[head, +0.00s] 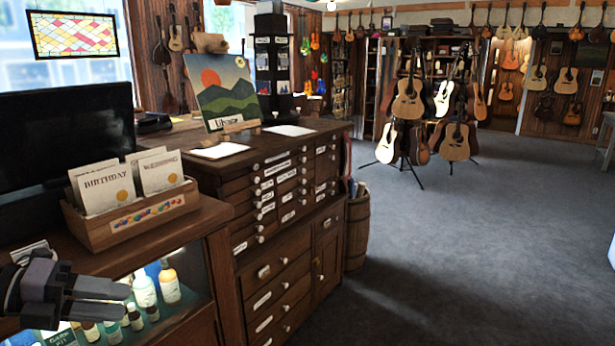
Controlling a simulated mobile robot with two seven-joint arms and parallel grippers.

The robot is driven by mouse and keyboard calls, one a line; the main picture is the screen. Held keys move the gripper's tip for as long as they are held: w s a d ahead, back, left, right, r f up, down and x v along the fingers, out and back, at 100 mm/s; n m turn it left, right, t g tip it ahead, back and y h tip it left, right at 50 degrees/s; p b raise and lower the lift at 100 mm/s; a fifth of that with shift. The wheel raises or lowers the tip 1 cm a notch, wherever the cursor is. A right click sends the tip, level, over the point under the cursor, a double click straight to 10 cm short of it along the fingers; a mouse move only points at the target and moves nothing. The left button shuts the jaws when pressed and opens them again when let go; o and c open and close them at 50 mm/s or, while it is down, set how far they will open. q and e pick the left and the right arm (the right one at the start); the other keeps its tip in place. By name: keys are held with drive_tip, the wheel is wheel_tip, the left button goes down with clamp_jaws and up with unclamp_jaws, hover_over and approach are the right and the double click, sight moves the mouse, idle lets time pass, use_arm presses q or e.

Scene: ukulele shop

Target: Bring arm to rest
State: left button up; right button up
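My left gripper (128,302) is at the lower left of the head view, in front of the glass display case and below the card box. Its grey fingers point to the right, and nothing shows held between them. My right gripper is not in view.
A wooden card box (135,217) stands on the counter beside a dark monitor (65,135). The lit glass case (185,300) holds bottles. A drawer cabinet (285,225) and barrel (358,230) stand to the right. Guitars on a stand (407,100) are farther back; the carpet (480,250) is clear.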

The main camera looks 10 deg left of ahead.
use_arm(q)
drive_tip(key=s+d+f+n+t+y, duration=0.1)
drive_tip(key=s+f+n+t+y, duration=0.2)
drive_tip(key=f+n, duration=0.7)
drive_tip(key=s+f+n+t+y, duration=0.2)
drive_tip(key=f+n+t+y, duration=0.25)
drive_tip(key=f+n, duration=0.55)
drive_tip(key=s+d+f+n+g+y, duration=0.1)
drive_tip(key=s+d+f+n, duration=0.3)
drive_tip(key=d, duration=0.3)
drive_tip(key=s+d+f+n+g+p, duration=0.1)
drive_tip(key=s+d+f+n+g, duration=0.1)
drive_tip(key=s+d+f+n, duration=0.2)
wheel_tip(320, 180, down, 3)
drive_tip(key=d+n, duration=0.1)
drive_tip(key=d, duration=0.1)
drive_tip(key=shift+s+d+n+y, duration=0.15)
drive_tip(key=shift+d+n+y, duration=0.15)
drive_tip(key=shift+d+y, duration=0.05)
drive_tip(key=shift+r+g, duration=0.1)
drive_tip(key=shift+g, duration=0.15)
